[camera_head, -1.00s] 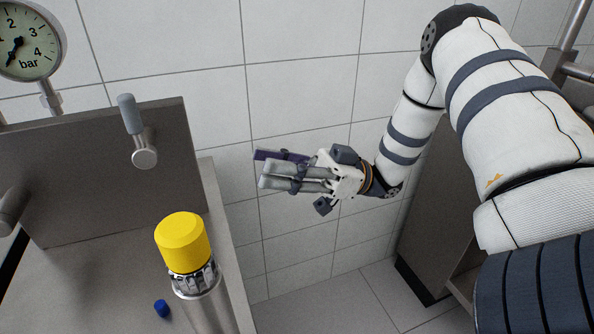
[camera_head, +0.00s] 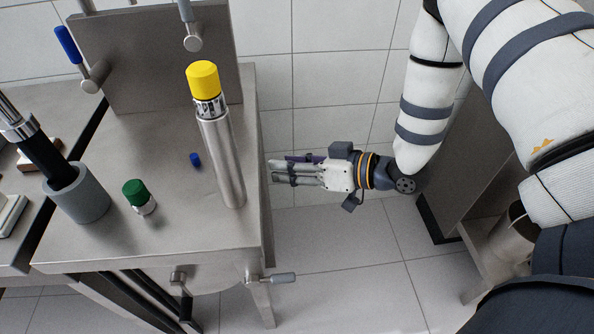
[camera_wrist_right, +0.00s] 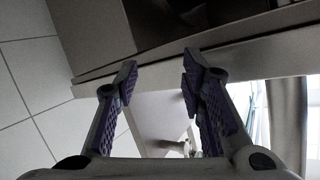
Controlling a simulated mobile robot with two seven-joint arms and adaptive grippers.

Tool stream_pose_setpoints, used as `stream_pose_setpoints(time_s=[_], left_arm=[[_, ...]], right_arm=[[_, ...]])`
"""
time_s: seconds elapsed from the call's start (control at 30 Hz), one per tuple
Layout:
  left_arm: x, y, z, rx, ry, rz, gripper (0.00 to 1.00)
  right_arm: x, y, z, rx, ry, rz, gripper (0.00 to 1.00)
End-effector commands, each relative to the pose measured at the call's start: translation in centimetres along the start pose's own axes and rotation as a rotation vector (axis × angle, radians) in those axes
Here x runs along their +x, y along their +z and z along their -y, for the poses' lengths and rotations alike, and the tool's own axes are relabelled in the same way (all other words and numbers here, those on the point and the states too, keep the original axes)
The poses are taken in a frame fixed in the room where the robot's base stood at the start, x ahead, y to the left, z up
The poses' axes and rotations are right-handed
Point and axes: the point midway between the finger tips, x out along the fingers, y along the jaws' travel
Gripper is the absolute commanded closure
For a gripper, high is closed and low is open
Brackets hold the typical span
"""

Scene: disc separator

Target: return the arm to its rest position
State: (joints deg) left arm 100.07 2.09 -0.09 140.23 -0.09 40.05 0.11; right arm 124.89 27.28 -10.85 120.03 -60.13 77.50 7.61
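My right gripper (camera_head: 272,172) hangs in the air just right of the steel table's right edge, its fingers pointing left at the table. In the right wrist view its two purple-padded fingers (camera_wrist_right: 160,72) stand apart with nothing between them. My right arm (camera_head: 425,105) comes in from the upper right and bends down to the wrist. My left gripper is in neither view.
The steel table (camera_head: 130,240) bears a yellow-capped metal cylinder (camera_head: 222,150) near its right edge, a green-capped piece (camera_head: 137,195), a small blue piece (camera_head: 195,159) and a grey cup (camera_head: 82,203) with a dark-handled tool. A cabinet (camera_head: 465,185) stands at right; floor between is clear.

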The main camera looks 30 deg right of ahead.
Motion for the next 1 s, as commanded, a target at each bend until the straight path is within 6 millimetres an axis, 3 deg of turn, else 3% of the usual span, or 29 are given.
stream_pose_setpoints(time_s=[0.2,0.57,0.63,0.67,0.77,0.8,0.9,1.0], left_arm=[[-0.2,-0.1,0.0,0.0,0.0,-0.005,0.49],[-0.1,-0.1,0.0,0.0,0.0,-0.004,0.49],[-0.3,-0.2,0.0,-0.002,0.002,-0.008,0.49],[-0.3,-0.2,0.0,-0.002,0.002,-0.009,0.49],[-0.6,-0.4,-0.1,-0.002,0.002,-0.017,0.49],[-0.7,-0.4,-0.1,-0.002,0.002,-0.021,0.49],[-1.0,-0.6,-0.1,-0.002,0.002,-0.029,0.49],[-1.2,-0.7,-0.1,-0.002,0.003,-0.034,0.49]], right_arm=[[0.0,1.3,0.1,0.015,0.029,0.047,0.63],[0.0,1.3,0.1,0.015,0.029,0.045,0.63],[0.0,2.3,0.2,0.027,0.045,0.078,0.63],[-0.1,3.5,0.4,0.04,0.063,0.115,0.63],[-1.6,10.5,1.6,0.115,0.172,0.349,0.63],[-3.1,14.0,2.5,0.15,0.224,0.474,0.63],[-8.5,21.4,5.4,0.227,0.344,0.778,0.63],[-14.5,26.1,8.5,0.283,0.436,1.033,0.63]])
